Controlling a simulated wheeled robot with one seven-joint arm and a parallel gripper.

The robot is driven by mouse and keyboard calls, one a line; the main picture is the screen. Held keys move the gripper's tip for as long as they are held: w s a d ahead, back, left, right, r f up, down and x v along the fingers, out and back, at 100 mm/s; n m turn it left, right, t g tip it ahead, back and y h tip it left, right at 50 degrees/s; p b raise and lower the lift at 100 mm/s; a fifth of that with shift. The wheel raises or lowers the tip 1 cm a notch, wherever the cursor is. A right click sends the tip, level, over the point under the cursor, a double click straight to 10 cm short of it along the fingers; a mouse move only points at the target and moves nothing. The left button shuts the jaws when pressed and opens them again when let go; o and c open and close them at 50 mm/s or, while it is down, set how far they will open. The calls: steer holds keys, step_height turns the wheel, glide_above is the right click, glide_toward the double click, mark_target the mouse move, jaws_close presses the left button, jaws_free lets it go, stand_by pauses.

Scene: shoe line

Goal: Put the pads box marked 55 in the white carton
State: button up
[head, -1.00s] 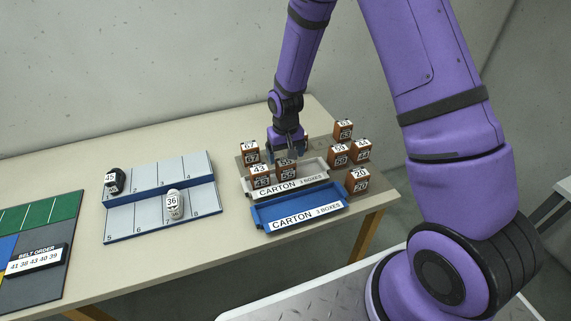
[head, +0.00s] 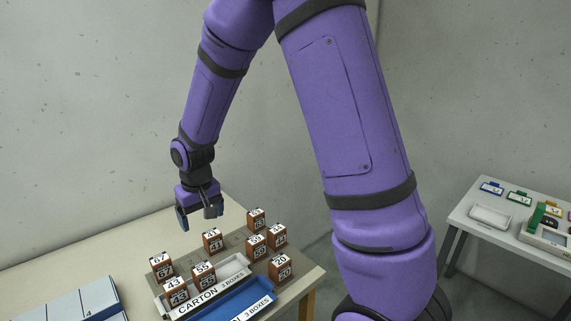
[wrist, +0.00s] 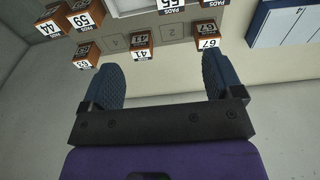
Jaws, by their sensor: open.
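The pads box marked 55 (head: 205,281) stands upright in the white carton (head: 234,266), beside the box marked 43 (head: 176,293). In the wrist view the 55 box (wrist: 172,4) is cut off by the top edge, next to the pale carton floor (wrist: 128,6). My gripper (head: 198,216) is open and empty, raised above the table behind the carton. Its two blue fingers are spread wide in the wrist view (wrist: 163,68), with nothing between them.
The blue carton (head: 248,299) lies in front of the white one. Boxes 67 (head: 161,267) and 41 (head: 213,241) stand on the grey mat behind; several more stand to the right. An empty slot marked 2 (wrist: 173,32) shows.

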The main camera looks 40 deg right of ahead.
steer(key=s+d+r+t, duration=0.2)
steer(key=s+r, duration=0.6)
steer(key=r, duration=0.2)
steer(key=s+d+r+t, duration=0.1)
steer(key=s+d+r, duration=0.1)
steer(key=s+r, duration=0.75)
steer(key=s+d+r+t, duration=0.1)
steer(key=s+r, duration=0.2)
steer(key=s, duration=0.6)
